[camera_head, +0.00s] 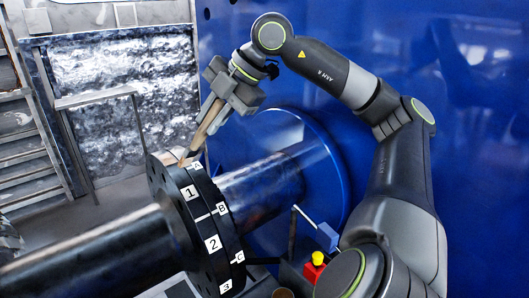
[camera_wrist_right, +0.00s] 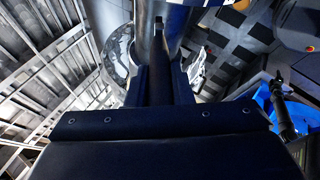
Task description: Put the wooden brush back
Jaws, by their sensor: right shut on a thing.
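My right gripper (camera_head: 212,103) reaches in from the right, above the labelled black flange. It is shut on the wooden brush (camera_head: 203,133), a slim light-brown handle. The brush slants down and to the left from the jaws. Its lower end is at the upper rim of the flange (camera_head: 217,263); I cannot tell whether it touches. In the right wrist view the dark gripper body (camera_wrist_right: 165,123) fills the lower part, and I cannot make out the brush clearly there. My left gripper is not in view.
A thick dark shaft (camera_head: 95,258) runs from the lower left to the flange, and a steel shaft (camera_head: 262,190) continues to the blue housing (camera_head: 325,160). A red and yellow button (camera_head: 316,262) and a blue-ended lever (camera_head: 326,237) stand at lower right. Metal stairs (camera_head: 28,150) are at left.

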